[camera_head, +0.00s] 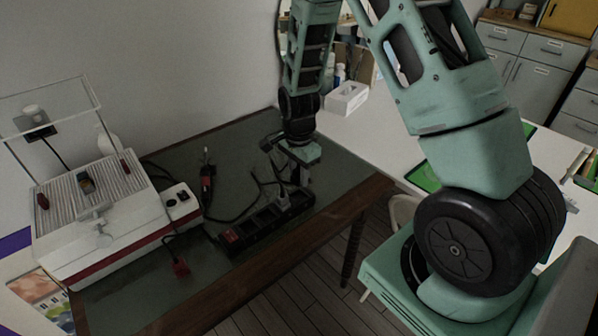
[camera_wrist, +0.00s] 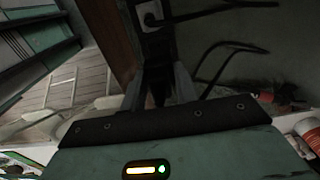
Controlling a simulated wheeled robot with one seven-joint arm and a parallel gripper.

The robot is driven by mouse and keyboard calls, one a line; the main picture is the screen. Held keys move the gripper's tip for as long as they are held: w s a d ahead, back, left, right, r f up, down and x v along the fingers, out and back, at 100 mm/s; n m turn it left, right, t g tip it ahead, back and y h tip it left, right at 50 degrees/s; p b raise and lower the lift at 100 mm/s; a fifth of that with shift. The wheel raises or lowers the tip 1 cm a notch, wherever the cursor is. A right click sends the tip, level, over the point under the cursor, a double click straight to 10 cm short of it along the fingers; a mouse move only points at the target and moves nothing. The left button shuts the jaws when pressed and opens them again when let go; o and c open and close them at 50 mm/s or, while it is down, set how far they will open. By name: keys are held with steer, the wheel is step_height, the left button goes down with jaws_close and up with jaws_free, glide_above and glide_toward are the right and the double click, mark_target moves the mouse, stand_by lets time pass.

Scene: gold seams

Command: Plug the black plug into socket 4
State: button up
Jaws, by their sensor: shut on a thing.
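The black power strip (camera_head: 262,226) lies along the front part of the dark table, with a red switch (camera_head: 231,237) at its left end. My gripper (camera_head: 291,190) points down over the strip's right end. In the wrist view, my gripper (camera_wrist: 162,92) has its fingers close together on a dark thing, which appears to be the black plug (camera_wrist: 160,78). The strip (camera_wrist: 158,40) lies just beyond the fingertips, with one pale socket face (camera_wrist: 151,14) showing. The fingers hide the plug's tip, so I cannot tell whether it touches the strip. Socket numbers are not readable.
A white machine with a ribbed top (camera_head: 95,215) stands at the left. Black cables (camera_wrist: 215,62) loop beside my gripper. The table's wooden front edge (camera_head: 290,255) is close.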

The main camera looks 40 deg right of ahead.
mark_target(299, 199)
steer(key=shift+f+b, duration=2.15)
steer(key=shift+f, duration=0.55)
steer(key=shift+p, duration=0.5)
steer(key=shift+f, duration=0.3)
stand_by(0.3)
steer(key=shift+s+f+b, duration=0.1)
steer(key=shift+f+b, duration=0.25)
steer(key=shift+b, duration=0.1)
